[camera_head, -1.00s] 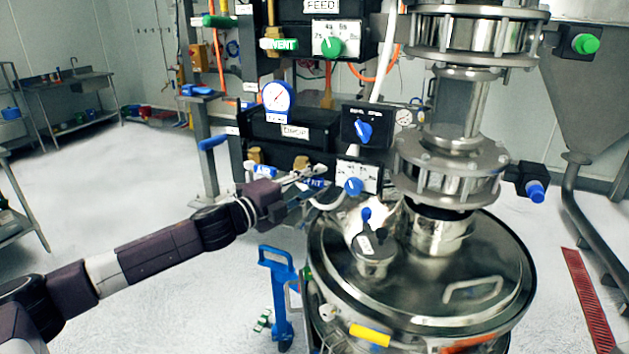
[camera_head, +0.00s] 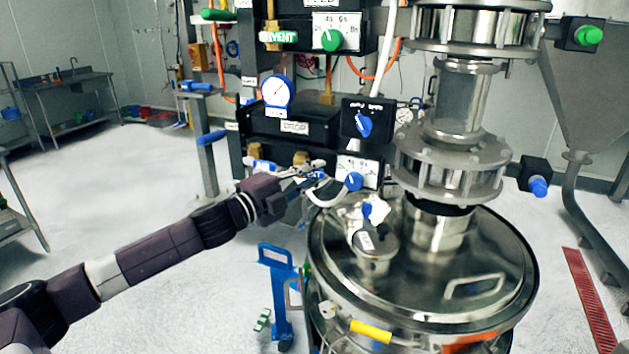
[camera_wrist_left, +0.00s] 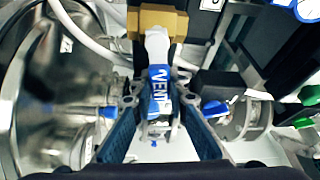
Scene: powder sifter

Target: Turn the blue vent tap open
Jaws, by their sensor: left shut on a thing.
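The blue vent tap has a blue handle lettered VENT (camera_wrist_left: 160,88), joined to a brass valve body (camera_wrist_left: 157,22) in the left wrist view. My left gripper (camera_wrist_left: 160,103) has one finger on each side of this handle and is shut on it. In the head view, the left gripper (camera_head: 317,169) is at the lower black panel, and its fingers hide most of the tap. Only a little blue shows between them. My right gripper is not in view.
A steel vessel with a round lid (camera_head: 450,265) stands right of the gripper. A blue knob (camera_head: 354,181) is close to the fingertips. A green VENT tap (camera_head: 279,37) and a round gauge (camera_head: 277,92) are above. Open floor lies to the left.

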